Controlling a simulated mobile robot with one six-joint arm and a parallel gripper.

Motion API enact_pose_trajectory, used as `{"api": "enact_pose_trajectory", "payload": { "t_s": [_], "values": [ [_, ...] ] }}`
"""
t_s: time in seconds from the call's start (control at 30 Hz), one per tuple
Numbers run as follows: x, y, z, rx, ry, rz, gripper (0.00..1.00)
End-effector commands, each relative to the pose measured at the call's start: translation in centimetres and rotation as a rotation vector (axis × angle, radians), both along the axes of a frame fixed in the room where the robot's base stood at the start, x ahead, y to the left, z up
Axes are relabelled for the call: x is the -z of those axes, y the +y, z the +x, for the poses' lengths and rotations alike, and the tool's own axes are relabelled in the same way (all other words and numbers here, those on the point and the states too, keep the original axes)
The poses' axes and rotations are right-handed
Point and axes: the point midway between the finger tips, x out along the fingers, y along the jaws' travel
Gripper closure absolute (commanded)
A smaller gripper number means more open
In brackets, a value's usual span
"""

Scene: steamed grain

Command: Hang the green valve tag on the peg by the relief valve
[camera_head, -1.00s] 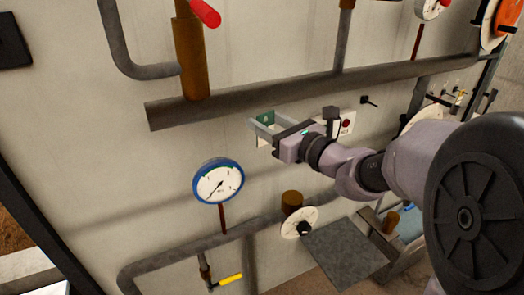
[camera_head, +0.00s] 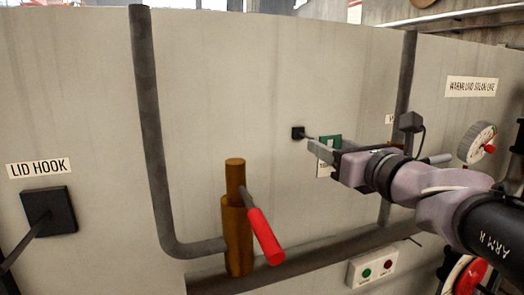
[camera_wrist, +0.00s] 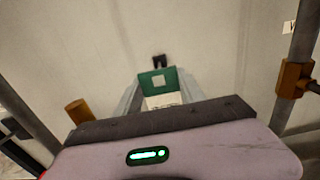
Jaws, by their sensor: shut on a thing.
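The green valve tag (camera_head: 330,141), with a white lower part, is between the fingers of my gripper (camera_head: 318,152), which is shut on it. In the wrist view the tag (camera_wrist: 148,82) sits upright between the fingertips. The dark peg (camera_head: 298,132) sticks out from the wall just left of the fingertips. In the wrist view the peg (camera_wrist: 159,61) appears just above the tag's top edge; I cannot tell whether they touch. The brass relief valve (camera_head: 238,235) with a red lever (camera_head: 265,236) stands lower left of my gripper.
A vertical pipe (camera_head: 148,120) runs left of the valve, and another pipe (camera_head: 402,85) stands behind my arm. A black lid hook plate (camera_head: 48,212) is far left. A button box (camera_head: 372,268) is below. The wall around the peg is clear.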

Motion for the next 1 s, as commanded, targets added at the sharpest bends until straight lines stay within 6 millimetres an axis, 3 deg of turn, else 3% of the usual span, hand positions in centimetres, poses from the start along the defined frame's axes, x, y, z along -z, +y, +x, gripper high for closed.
{"api": "enact_pose_trajectory", "payload": {
  "t_s": [1.0],
  "values": [
    [0.8, 2.5, 7.6, -0.002, 0.0, 0.0, 0.94]
  ]
}}
